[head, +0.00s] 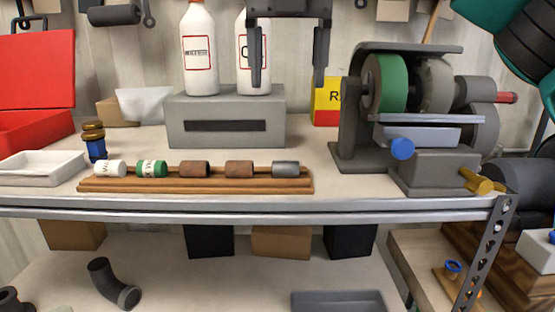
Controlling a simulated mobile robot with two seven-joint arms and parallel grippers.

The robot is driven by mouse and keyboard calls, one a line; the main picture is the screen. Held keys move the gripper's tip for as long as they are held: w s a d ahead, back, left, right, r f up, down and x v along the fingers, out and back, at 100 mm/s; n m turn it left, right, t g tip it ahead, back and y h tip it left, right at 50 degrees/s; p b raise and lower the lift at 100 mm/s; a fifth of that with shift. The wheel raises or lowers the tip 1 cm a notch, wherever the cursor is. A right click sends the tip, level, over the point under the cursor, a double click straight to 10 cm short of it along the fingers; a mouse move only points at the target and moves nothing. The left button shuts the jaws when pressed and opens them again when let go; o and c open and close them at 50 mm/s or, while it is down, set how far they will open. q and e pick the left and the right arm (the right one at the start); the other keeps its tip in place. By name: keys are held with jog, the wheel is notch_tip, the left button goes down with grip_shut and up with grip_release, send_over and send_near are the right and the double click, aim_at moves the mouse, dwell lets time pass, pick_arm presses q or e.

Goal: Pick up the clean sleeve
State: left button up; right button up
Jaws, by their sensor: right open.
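A wooden rack (195,186) lies along the front of the bench and holds a row of small cylinders. At its right end is a smooth grey sleeve (286,169), clean-looking and lying on its side. To its left are two rusty brown sleeves (240,169) (195,169), a green and white roll (152,169) and a white roll with lettering (109,169). My right gripper (289,83) is open and empty, fingers pointing down, above the rack in the picture and clear of the grey sleeve. My left gripper is out of view.
Two white bottles (200,50) (247,75) stand on a grey block (225,108) behind the rack. A bench grinder (385,90) stands right. A white tray (42,168) and red box (35,130) are left. Bare benchtop lies between rack and grinder.

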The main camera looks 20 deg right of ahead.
send_over(286, 162)
jog(key=f, duration=0.7)
jog(key=shift+s+b, duration=0.25)
jog(key=shift+b, duration=0.15)
jog(key=f, duration=0.4)
jog(key=shift+w+f, duration=0.25)
jog(key=shift+f, duration=0.55)
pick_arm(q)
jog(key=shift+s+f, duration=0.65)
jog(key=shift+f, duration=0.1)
pick_arm(e)
jog(key=c, duration=1.2)
